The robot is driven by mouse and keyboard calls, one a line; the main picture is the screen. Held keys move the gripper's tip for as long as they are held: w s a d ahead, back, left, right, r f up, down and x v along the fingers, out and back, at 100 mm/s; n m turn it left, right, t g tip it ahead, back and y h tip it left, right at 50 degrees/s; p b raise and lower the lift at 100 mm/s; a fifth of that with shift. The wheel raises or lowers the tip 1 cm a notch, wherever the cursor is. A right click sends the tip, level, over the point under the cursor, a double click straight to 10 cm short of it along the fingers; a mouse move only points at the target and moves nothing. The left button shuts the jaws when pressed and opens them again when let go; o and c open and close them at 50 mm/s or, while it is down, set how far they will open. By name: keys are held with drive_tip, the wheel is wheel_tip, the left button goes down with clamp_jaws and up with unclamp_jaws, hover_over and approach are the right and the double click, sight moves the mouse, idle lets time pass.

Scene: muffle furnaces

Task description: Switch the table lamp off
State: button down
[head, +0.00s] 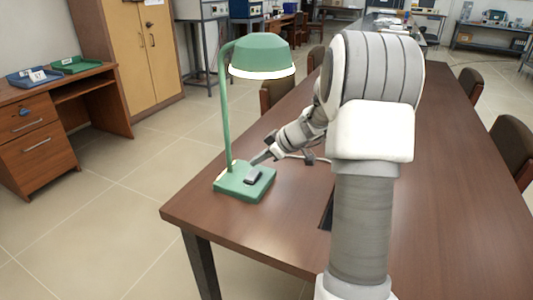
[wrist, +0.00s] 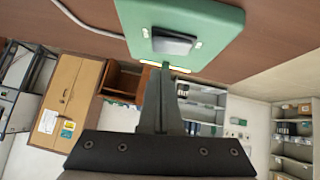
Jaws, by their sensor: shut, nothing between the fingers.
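The green table lamp (head: 262,52) stands upright near the left edge of the brown table. The underside of its shade glows bright white, so it looks lit. Its square green base (head: 232,188) carries a dark grey switch (head: 254,177). In the wrist view, the base (wrist: 215,25) and the switch (wrist: 172,42) are at the top. My gripper (head: 256,162) is shut and empty, its fingertips just beside the switch over the base. In the wrist view, the fingertips (wrist: 165,73) end just short of the switch; I cannot tell whether they touch the base.
The long table (head: 450,210) is mostly clear to the right of my arm. A pale cable (wrist: 80,22) lies on it in the wrist view. Chairs (head: 512,148) line its sides. A desk with blue and green trays (head: 76,64) stands at the left.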

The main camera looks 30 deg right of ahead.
sight(254, 171)
drive_tip(key=shift+d+f, duration=0.25)
drive_tip(key=shift+f, duration=1.05)
drive_tip(key=shift+w, duration=0.1)
drive_tip(key=shift+w+d+f+g+y+b, duration=0.1)
drive_tip(key=shift+d+f+g+y+b, duration=0.05)
drive_tip(key=shift+f+g+y+b, duration=0.2)
drive_tip(key=shift+s+a+b, duration=0.2)
drive_tip(key=shift+a+b, duration=0.05)
drive_tip(key=shift+b, duration=0.1)
drive_tip(key=shift+s+a+r+b, duration=0.1)
drive_tip(key=shift+s+a+b, duration=0.25)
drive_tip(key=shift+a+b, duration=0.15)
drive_tip(key=shift+r, duration=0.1)
